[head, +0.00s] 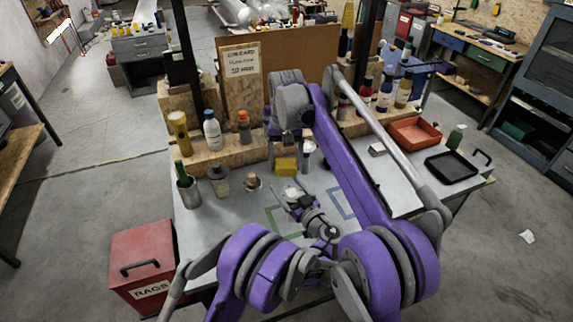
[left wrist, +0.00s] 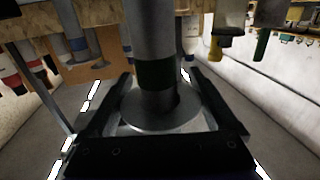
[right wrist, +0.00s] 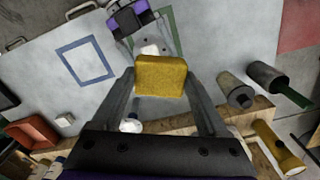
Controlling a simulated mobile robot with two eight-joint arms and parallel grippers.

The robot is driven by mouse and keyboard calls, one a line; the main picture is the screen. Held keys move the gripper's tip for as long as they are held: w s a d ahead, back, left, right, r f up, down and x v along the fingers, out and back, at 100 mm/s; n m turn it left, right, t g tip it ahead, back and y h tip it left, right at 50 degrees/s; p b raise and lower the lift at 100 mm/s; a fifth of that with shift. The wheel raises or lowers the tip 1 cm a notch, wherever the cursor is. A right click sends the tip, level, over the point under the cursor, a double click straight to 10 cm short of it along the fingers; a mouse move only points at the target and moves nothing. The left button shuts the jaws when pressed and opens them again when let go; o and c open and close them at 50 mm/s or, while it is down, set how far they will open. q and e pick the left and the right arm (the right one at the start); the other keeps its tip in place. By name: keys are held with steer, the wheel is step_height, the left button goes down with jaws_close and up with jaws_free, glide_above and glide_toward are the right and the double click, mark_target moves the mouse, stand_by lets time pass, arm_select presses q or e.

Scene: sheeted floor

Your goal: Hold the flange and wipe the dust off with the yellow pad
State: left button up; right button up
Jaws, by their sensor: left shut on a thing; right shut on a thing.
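My left gripper (head: 291,199) is low over the middle of the grey bench. It is shut on the flange (left wrist: 165,112), a pale grey round disc with a pipe with a dark band, seen between the fingers in the left wrist view. In the head view the flange (head: 291,191) is small and partly covered by the gripper. My right gripper (head: 287,152) reaches down from above, shut on the yellow pad (right wrist: 160,75). The pad (head: 286,165) is just behind the flange, and I see a gap between them in the head view. Dust cannot be made out.
Green (head: 268,222) and blue (head: 342,204) outlines mark the bench top. A grey canister (head: 219,181) and a cup (head: 188,192) stand at left. A wooden shelf (head: 208,159) with bottles runs behind. A red tray (head: 415,133) and a black tray (head: 451,165) lie at right.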

arm_select(q)
steer(key=o, duration=1.3)
steer(key=v, duration=1.2)
steer(key=shift+s, duration=0.1)
steer(key=shift+f, duration=0.1)
